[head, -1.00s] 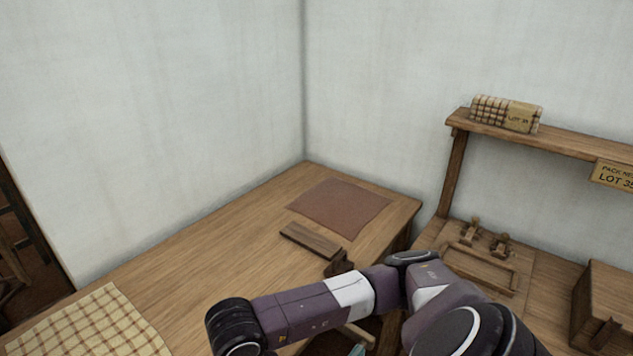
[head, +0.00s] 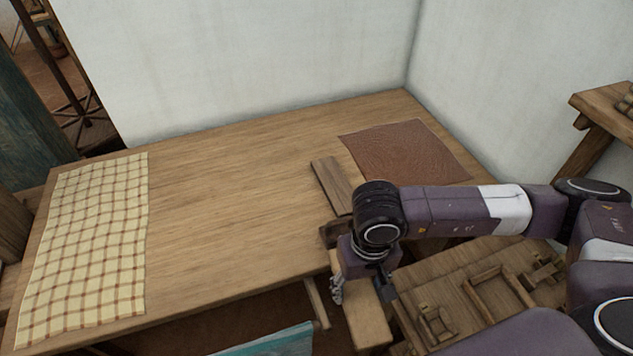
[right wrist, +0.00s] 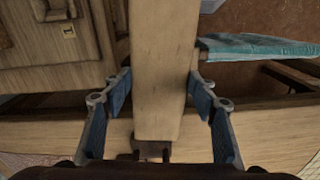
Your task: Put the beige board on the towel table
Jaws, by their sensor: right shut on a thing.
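The beige board (head: 366,318) is a long pale wooden piece in my right gripper (head: 363,285), just off the front edge of the towel table. The wrist view shows the board (right wrist: 163,65) running between the blue-padded fingers of the right gripper (right wrist: 162,100). The gripper is shut on it. The towel table (head: 225,190) is a wide wooden top with a checked yellow towel (head: 95,240) at its left end. My left gripper is out of view.
A brown cloth (head: 405,152) and a dark wooden piece (head: 331,184) lie on the table's right part. The middle of the tabletop is clear. A lower wooden bench (head: 470,300) with frames stands at right. A teal-edged thing (head: 270,343) shows below the table.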

